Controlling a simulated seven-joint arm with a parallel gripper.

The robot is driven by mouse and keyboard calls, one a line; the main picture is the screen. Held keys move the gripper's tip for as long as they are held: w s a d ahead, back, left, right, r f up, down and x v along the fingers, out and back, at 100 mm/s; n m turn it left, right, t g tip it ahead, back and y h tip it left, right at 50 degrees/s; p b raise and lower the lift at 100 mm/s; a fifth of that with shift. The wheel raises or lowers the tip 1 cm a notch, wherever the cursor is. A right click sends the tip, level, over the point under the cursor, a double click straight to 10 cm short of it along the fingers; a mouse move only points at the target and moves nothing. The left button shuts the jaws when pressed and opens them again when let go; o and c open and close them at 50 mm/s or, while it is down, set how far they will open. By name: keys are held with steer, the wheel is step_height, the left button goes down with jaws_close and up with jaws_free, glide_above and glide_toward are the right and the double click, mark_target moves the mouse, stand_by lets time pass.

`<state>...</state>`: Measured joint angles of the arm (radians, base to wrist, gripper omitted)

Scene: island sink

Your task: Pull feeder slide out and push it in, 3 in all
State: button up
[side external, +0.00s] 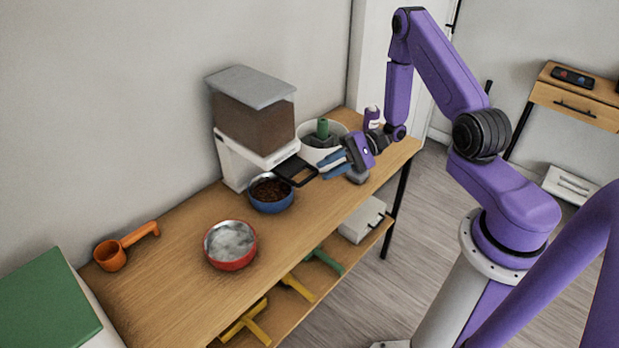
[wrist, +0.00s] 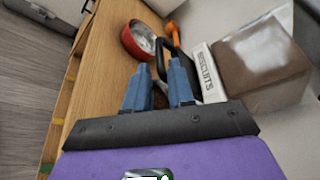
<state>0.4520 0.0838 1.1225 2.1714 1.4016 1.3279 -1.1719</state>
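The feeder (side external: 252,125) is a white dispenser with a grey lid and a clear hopper of brown biscuits. It stands at the back of the wooden table and also shows in the wrist view (wrist: 207,75), lettered BISCUITS. Its black slide (side external: 296,171) sticks out from the front, over the edge of a blue bowl (side external: 271,205) holding brown pieces. My gripper (side external: 324,164) is just right of the slide's outer end, blue fingers spread. In the wrist view my gripper (wrist: 160,67) has a gap between its fingertips, with the black slide (wrist: 172,48) beyond; contact is unclear.
A red bowl (side external: 231,258) and an orange scoop (side external: 112,255) are on the table's left. A white pot with a green item (side external: 323,128) stands behind my gripper, and a purple-and-white bottle (side external: 372,117) is near the right end. The front table strip is clear.

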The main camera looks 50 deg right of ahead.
mark_target(315, 175)
steer(key=shift+x, duration=3)
jaws_close()
